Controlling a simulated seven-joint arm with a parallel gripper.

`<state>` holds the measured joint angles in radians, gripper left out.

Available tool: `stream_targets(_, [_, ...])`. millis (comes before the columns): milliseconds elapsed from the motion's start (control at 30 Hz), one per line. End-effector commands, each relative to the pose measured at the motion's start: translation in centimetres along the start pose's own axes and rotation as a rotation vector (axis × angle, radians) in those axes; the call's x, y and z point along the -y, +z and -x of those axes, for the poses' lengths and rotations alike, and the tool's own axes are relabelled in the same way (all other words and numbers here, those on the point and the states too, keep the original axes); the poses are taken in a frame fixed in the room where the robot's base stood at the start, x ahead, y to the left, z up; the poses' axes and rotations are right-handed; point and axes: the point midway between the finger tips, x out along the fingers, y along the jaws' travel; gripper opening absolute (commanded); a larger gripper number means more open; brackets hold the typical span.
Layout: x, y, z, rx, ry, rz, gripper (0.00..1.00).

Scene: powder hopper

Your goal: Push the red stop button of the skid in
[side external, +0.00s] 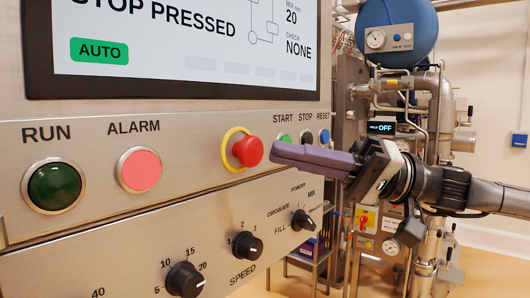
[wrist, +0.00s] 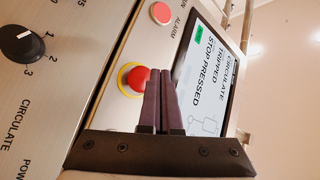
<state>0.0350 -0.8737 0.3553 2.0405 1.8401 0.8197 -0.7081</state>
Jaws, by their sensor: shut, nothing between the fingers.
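The red stop button (side external: 248,151) is a mushroom head in a yellow ring on the steel panel, right of the alarm lamp. It also shows in the wrist view (wrist: 139,78), partly hidden by my fingers. My gripper (side external: 275,152) is shut and empty, its purple fingers pointing at the button's face from the right. The tips are very close to it, with a small gap in the side view; I cannot tell contact for sure. The fingertips (wrist: 161,72) overlap the button's edge in the wrist view. The screen (side external: 190,35) reads STOP PRESSED; the wrist view also shows TRIPPED.
The alarm lamp (side external: 139,170) is bright pink-red; the run lamp (side external: 54,186) is dark green. Small green, stop and blue reset (side external: 324,136) buttons lie behind my fingers. Knobs (side external: 247,245) stick out below. Pipes and a blue vessel (side external: 396,28) stand behind.

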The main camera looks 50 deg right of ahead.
Motion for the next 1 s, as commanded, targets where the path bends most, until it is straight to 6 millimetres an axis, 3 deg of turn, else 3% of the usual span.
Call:
stream_targets(533, [0.5,0.6,0.8,0.0,0.0,0.001,0.0])
stream_targets(1000, [2.6,2.6,3.6,-0.002,0.0,0.003,0.0])
